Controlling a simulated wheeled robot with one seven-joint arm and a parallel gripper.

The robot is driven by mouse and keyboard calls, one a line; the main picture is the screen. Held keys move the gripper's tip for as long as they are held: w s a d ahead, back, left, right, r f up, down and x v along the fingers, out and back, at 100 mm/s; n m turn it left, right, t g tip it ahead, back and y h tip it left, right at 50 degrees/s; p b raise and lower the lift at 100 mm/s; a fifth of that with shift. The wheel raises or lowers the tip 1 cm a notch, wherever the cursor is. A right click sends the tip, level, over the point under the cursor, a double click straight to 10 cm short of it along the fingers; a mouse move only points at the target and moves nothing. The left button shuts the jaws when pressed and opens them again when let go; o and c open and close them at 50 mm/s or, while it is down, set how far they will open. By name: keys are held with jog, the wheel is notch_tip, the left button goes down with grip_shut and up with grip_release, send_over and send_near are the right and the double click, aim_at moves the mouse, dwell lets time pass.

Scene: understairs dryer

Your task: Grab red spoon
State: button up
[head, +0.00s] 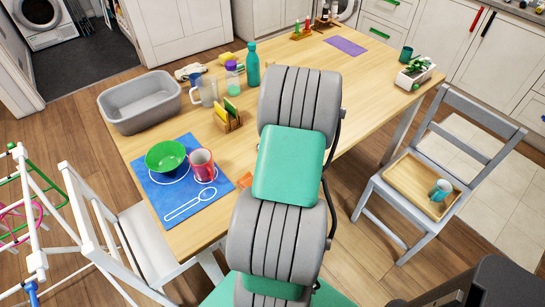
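I cannot make out a red spoon in the head view. A blue placemat (222,188) lies at the table's near left corner, with a white spoon outline (190,204) drawn on it. A green bowl (165,156) and a red mug (202,165) stand on the mat. A small orange item (245,180) shows beside my arm, partly hidden, and I cannot tell what it is. My arm rises through the middle of the view and covers part of the table. My gripper is not in view.
A grey tub (140,103), pitcher (207,90), green bottle (253,65) and wooden holder (228,122) stand on the wooden table (385,95). A white chair (140,240) and drying rack (35,215) are left. A grey chair with a tray (402,180) and cup (440,190) is right.

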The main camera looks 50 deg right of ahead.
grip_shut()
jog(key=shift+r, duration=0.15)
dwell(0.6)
